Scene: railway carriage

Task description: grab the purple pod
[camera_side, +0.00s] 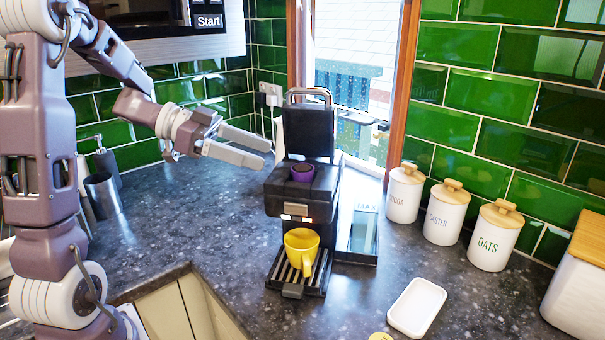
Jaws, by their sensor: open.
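The purple pod (302,172) sits on the top of the black coffee machine (299,204), near its front. The machine's lid (307,132) stands raised behind the pod. My gripper (270,155) is open and empty, to the left of the pod and a little above it, with its fingers pointing right. The fingers appear apart from the pod and the machine, though their depth is hard to judge. A yellow mug (301,249) stands on the machine's drip tray (292,287), below the spout.
White canisters (446,212) with wooden lids line the wall at the right. A white dish (417,307) lies at the front right. A metal cup (103,194) and a soap dispenser (105,158) stand at the left. The counter (185,222) left of the machine is clear.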

